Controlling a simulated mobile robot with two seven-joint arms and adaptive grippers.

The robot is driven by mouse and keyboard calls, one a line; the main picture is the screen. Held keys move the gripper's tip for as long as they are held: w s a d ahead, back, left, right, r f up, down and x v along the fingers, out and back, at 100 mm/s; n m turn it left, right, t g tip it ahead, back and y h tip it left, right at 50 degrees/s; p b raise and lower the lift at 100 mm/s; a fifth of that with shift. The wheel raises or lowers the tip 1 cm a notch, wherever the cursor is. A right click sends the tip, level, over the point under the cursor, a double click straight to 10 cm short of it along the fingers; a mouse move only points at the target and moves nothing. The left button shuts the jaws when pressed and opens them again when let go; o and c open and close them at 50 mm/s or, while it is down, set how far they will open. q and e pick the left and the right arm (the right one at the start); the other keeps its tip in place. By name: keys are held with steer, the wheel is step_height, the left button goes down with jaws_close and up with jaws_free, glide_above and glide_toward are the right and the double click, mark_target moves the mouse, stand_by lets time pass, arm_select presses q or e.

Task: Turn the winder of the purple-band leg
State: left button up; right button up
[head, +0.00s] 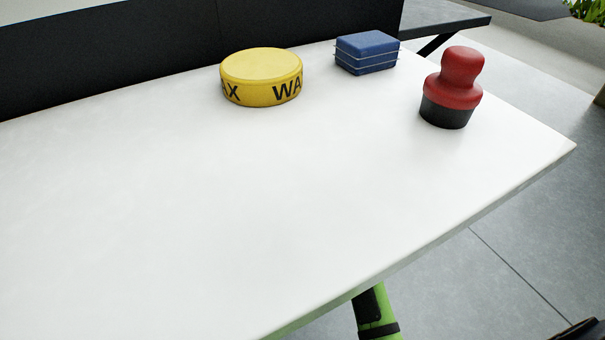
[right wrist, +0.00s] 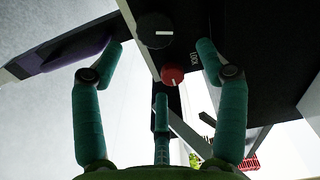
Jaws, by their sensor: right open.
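In the right wrist view my right gripper (right wrist: 160,47) is open, its teal fingers spread with nothing held. Ahead of it, between the fingertips, is a dark round knob (right wrist: 153,30) with a white line across it. A smaller red knob (right wrist: 172,75) with a white mark sits just below it. A purple band (right wrist: 82,52) shows at the upper left, partly behind the left finger. I cannot tell which of the knobs is the winder. The leg is only partly seen. My left gripper is not in view.
In the head view a white tabletop (head: 190,190) carries a yellow wax tin (head: 261,78), a blue block (head: 367,54) and a red and black stamp-shaped thing (head: 454,88) towards the back. Its front is clear. A red ribbed item (right wrist: 245,162) shows low in the right wrist view.

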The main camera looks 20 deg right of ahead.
steer(key=shift+s+d, duration=0.2)
steer(key=shift+s, duration=0.7)
